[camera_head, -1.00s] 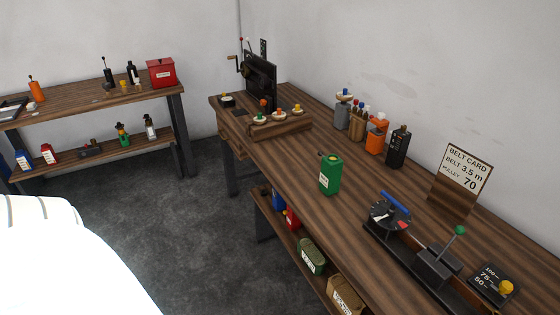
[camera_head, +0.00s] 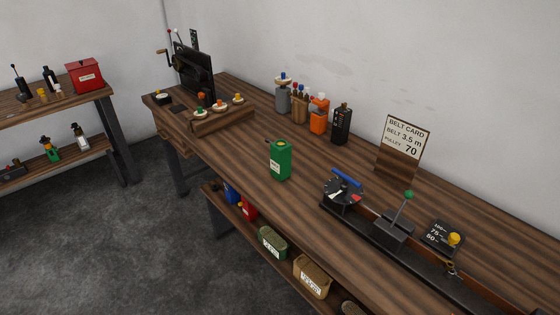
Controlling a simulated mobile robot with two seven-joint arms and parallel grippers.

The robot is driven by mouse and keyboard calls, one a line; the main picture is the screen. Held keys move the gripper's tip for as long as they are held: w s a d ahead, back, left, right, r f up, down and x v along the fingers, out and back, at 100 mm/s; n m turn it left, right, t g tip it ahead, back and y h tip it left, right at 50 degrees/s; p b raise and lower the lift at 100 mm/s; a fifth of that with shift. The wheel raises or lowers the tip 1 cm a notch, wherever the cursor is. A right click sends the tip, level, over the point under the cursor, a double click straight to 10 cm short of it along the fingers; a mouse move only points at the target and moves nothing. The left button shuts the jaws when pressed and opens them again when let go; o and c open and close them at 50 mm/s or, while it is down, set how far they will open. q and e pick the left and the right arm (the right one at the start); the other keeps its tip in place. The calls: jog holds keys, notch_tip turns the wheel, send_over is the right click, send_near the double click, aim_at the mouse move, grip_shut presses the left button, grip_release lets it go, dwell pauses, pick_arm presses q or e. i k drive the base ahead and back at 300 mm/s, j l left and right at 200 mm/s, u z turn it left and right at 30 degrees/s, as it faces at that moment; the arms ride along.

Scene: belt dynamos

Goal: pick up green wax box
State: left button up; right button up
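An olive-green box with a white label (camera_head: 272,242) lies on the shelf under the long workbench, close to the shelf's front edge. A bright green can with a small pale label (camera_head: 280,160) stands upright on the bench top. The labels are too small to read, so I cannot tell for sure which is the wax box. Neither of my grippers is in view.
A tan box (camera_head: 312,277) lies to the right of the olive-green one, and a red container (camera_head: 249,208) stands to its left. The bench top (camera_head: 240,150) overhangs the shelf. Grey floor (camera_head: 130,250) in front is clear.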

aim_at(281, 150)
jog(key=z, duration=0.4)
jog(key=i+j+z, duration=0.1)
jog(key=j+z, duration=0.25)
jog(key=i+j+z, duration=0.1)
jog(key=z, duration=0.25)
jog(key=j+z, duration=0.8)
jog(key=j, duration=0.6)
jog(key=j+z, duration=0.1)
jog(key=j, duration=0.45)
jog(key=k+j+z, duration=0.1)
jog(key=j, duration=0.45)
jog(key=k+j, duration=0.1)
jog(key=j, duration=1.15)
jog(key=k+j, duration=0.15)
jog(key=j, duration=0.45)
jog(key=l+u, duration=0.15)
jog(key=l, duration=0.2)
